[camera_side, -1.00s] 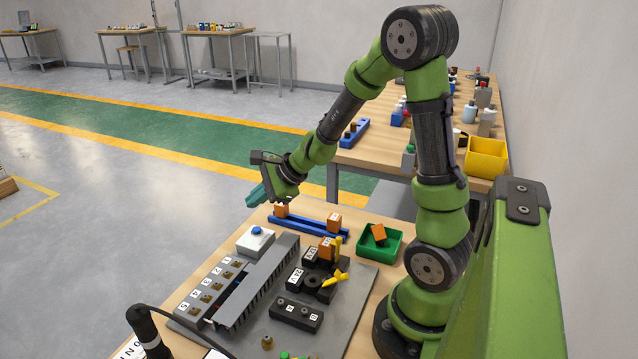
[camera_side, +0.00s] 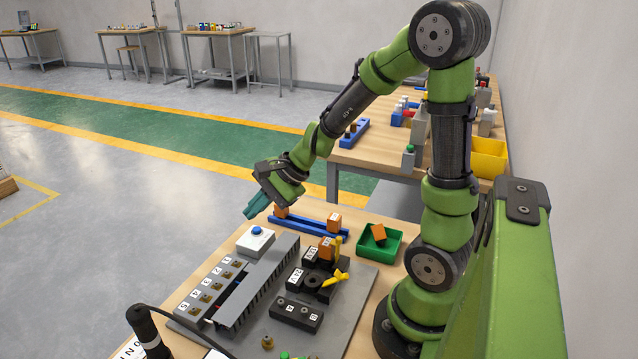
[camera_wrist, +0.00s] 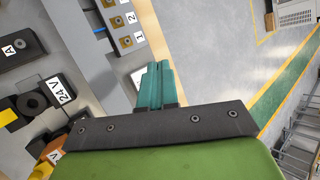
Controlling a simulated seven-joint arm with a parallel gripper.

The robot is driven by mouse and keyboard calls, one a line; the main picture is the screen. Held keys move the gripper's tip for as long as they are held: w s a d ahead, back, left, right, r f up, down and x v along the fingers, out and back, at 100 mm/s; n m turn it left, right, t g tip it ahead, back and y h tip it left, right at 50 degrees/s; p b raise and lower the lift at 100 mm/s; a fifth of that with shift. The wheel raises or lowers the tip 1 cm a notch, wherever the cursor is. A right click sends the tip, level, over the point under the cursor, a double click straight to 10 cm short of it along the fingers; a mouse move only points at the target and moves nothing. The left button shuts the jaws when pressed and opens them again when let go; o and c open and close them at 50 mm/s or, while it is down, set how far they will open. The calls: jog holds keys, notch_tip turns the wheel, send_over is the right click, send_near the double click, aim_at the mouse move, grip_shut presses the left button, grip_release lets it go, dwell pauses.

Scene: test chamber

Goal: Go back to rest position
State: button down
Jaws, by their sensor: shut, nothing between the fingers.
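My gripper (camera_side: 256,202) has teal fingers that are shut with nothing between them. In the side view it hangs in the air above the far end of the workbench, angled down and to the left, near the white box with a blue button (camera_side: 256,240). In the wrist view the teal fingers (camera_wrist: 156,72) lie side by side, pointing up the picture. No object is held.
Below are a blue rail (camera_side: 306,225) with orange blocks, a green tray (camera_side: 372,251) holding an orange block, and a grey board (camera_side: 345,315) with black terminal blocks and numbered sockets. A black cylinder with a cable (camera_side: 143,325) stands front left. Air left of the gripper is clear.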

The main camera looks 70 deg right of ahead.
jog(key=s+a+r+n+h, duration=0.1)
jog(key=s+a+r+n, duration=0.3)
jog(key=s+r+n, duration=0.1)
jog(key=s+a+r+n, duration=0.4)
jog(key=s+r+n, duration=0.2)
jog(key=s+n, duration=0.2)
jog(key=shift+s+a+r+n+h, duration=0.15)
jog(key=shift+s+a+n+h, duration=0.2)
jog(key=shift+n, duration=0.75)
jog(key=shift+w+d, duration=0.1)
jog(key=shift+w, duration=0.05)
